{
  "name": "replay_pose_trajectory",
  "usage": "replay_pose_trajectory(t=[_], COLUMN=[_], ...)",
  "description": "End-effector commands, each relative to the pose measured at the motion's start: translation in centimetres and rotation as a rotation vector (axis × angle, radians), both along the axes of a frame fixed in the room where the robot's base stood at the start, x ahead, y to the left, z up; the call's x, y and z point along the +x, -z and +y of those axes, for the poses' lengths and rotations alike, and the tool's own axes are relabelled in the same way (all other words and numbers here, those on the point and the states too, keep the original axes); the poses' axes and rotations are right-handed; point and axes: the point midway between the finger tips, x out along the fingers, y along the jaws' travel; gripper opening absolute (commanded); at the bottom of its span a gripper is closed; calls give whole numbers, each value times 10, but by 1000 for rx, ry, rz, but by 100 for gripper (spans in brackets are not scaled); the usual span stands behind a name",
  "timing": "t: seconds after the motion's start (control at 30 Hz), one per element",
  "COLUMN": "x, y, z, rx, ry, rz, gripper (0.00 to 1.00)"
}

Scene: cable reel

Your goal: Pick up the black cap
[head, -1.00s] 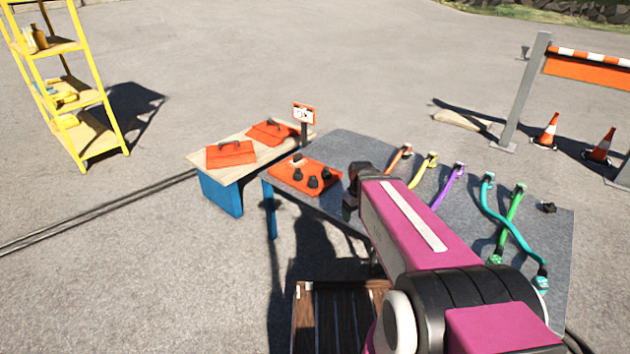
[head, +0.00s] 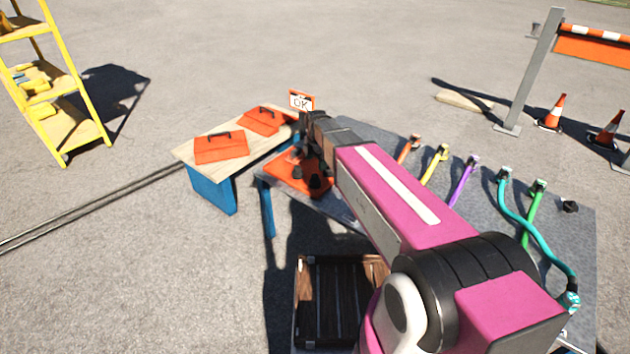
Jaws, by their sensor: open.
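An orange tray (head: 285,180) sits at the left end of the grey table (head: 385,205). Small black caps stand on it; one (head: 297,172) shows at its middle and another (head: 315,183) near its front edge. A separate small black piece (head: 570,206) lies at the table's right end; I cannot tell whether it is a cap. My gripper (head: 308,155) is over the tray, open, with the dark wrist hiding part of the tray. The fingertips are small and dark here, and I cannot tell whether they touch a cap.
Orange toolboxes (head: 221,148) sit on a wooden-topped blue bench (head: 205,185) beside the table, near an OK sign (head: 301,102). Coloured cables, including a purple one (head: 464,180), lie on the table. A wooden crate (head: 335,262) stands in front. A yellow shelf (head: 62,145) is far left.

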Motion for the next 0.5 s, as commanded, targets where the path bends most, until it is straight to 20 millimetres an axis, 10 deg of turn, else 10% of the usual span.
replay_pose_trajectory(t=[0.5], x=[-2], y=[53], z=[0], rx=[-1], ry=[4], rz=[1], gripper=[82])
